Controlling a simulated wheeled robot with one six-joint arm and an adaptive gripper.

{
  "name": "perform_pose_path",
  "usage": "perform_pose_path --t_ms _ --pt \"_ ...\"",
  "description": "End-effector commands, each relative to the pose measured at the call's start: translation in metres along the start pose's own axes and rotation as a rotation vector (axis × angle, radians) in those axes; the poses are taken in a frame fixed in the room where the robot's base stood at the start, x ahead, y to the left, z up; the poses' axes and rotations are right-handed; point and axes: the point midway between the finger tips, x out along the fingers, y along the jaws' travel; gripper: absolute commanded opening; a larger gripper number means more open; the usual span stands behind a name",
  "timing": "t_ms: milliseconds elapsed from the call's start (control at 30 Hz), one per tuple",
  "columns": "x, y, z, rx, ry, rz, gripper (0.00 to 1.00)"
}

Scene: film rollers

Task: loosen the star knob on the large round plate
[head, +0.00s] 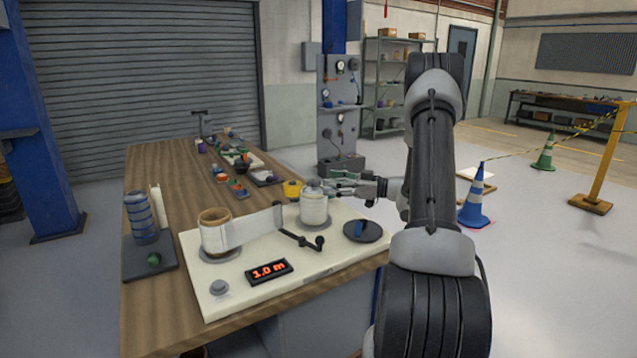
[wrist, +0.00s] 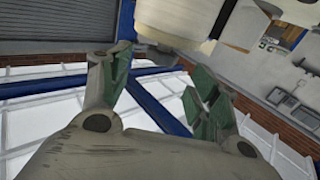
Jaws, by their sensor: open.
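A dark round plate (head: 375,236) lies flat at the right end of the cream board, with a small blue upright piece (head: 360,228) on it. I cannot make out whether that piece is star-shaped. A white roll (head: 314,209) stands left of the plate, with a small grey piece (head: 313,184) on top. My gripper (head: 335,183) is level with the roll's top, just to its right and above and behind the plate. In the wrist view its fingers (wrist: 160,72) are spread with nothing between them. A pale rounded body (wrist: 170,18) is close beyond them; the dark plate does not show there.
A black crank (head: 300,241) and a display (head: 269,271) reading 1.0 m sit in front. Small parts cover the wooden table (head: 150,310) further back. Floor right of the table is open, with a blue cone (head: 474,207).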

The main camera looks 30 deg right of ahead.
Motion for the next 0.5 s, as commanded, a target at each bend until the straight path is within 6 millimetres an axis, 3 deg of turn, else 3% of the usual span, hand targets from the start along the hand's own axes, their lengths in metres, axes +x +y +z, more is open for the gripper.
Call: perform_pose_path --t_ms 200,500 --pt "-0.04 0.001 0.0 0.0 0.0 0.003 0.62" --pt "-0.053 0.0 0.0 0.0 0.001 -0.001 0.62"
